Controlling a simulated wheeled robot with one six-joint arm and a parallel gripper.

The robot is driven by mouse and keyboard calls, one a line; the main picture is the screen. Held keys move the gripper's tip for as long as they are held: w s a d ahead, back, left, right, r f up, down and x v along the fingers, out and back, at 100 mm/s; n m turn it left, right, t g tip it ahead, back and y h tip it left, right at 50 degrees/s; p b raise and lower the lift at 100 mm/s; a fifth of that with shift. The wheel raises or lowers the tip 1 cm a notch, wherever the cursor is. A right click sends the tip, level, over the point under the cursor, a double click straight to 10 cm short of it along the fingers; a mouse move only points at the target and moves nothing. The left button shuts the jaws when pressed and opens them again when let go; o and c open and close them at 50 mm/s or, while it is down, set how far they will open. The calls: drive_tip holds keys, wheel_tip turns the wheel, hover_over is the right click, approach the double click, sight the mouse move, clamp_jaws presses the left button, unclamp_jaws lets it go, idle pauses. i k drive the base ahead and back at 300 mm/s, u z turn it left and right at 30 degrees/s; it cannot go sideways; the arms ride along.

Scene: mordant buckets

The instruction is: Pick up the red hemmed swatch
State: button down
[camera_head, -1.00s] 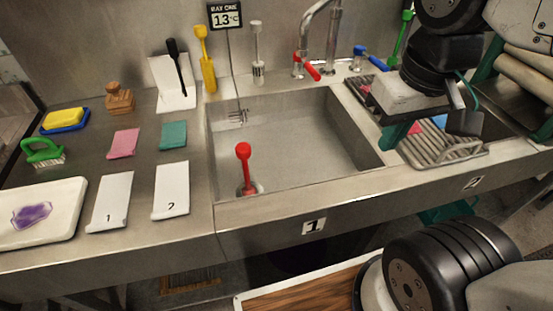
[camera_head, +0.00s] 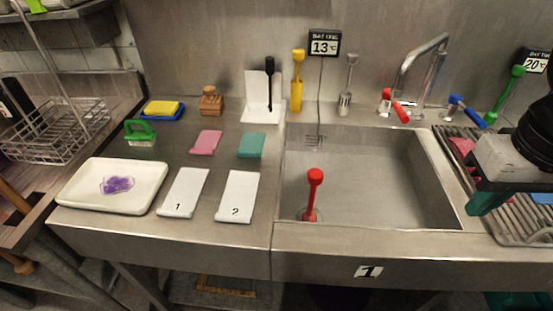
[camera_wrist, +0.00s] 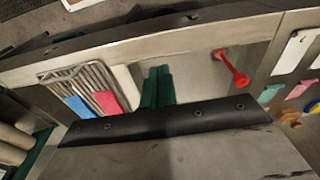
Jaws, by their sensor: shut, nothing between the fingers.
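A pinkish-red swatch (camera_head: 462,146) lies on the ribbed metal draining rack (camera_head: 520,228) right of the basin, partly hidden by my arm. In the wrist view the red swatch (camera_wrist: 108,101) lies beside a blue swatch (camera_wrist: 78,107) on the rack. I cannot make out a hem. My gripper (camera_head: 486,202) is near the rack's basin-side edge, above the sink unit. Its green fingers (camera_wrist: 157,85) are shut and empty, apart from the red swatch.
A red plunger-like tool (camera_head: 313,195) stands upright in the basin (camera_head: 385,185). A pink swatch (camera_head: 206,142) and a teal swatch (camera_head: 251,145) lie on the left counter. Red (camera_head: 396,106) and blue (camera_head: 467,111) tap handles and a faucet (camera_head: 422,62) stand behind the basin.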

sight(206, 143)
drive_tip(key=k, duration=0.5)
drive_tip(key=u, duration=2.4)
drive_tip(key=i, duration=1.75)
drive_tip(key=z, duration=2.45)
